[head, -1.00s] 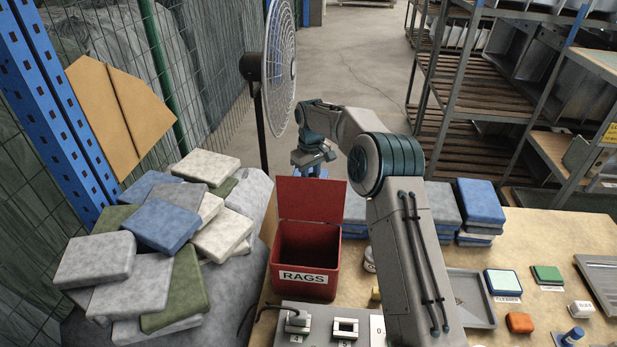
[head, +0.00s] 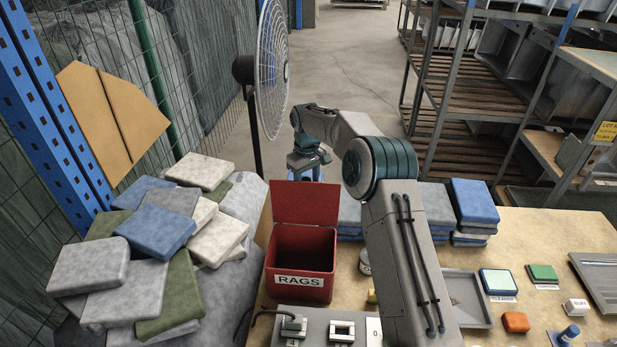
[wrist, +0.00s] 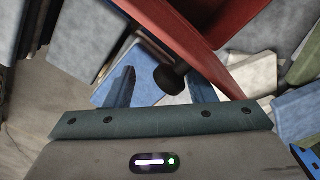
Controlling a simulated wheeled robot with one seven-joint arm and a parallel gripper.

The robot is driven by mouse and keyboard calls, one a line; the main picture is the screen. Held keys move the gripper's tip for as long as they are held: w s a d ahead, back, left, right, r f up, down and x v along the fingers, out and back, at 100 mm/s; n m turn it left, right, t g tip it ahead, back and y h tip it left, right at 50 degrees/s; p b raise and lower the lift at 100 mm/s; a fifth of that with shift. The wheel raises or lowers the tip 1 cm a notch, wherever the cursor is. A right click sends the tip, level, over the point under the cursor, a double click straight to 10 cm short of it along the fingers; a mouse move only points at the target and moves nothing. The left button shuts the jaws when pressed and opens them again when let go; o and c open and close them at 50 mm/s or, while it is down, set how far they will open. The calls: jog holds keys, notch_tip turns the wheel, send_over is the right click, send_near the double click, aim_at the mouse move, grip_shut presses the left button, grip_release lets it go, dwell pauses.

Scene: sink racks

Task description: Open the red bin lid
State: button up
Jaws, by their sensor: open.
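The red bin (head: 301,262) labelled RAGS stands at the left end of the table. Its red lid (head: 304,203) stands upright at the back edge, and the dark inside of the bin shows. My gripper (head: 308,173) is beyond the lid's top edge, partly hidden by it. In the wrist view the lid (wrist: 195,40) crosses the top as a slanted red panel. My open gripper (wrist: 166,88) has a dark round knob-like piece (wrist: 171,78) between its two fingers. I cannot tell whether the fingers touch it or the lid.
Piled folded cloths (head: 160,235) lie left of the bin. A fan (head: 272,70) stands behind it. More cloth stacks (head: 472,205) are at the table's back. A tray (head: 467,297) and several small items lie to the right. Shelving (head: 470,80) stands behind.

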notch_tip(320, 180, up, 14)
jog(key=b, duration=0.1)
jog(key=shift+f, duration=0.15)
dwell(0.5)
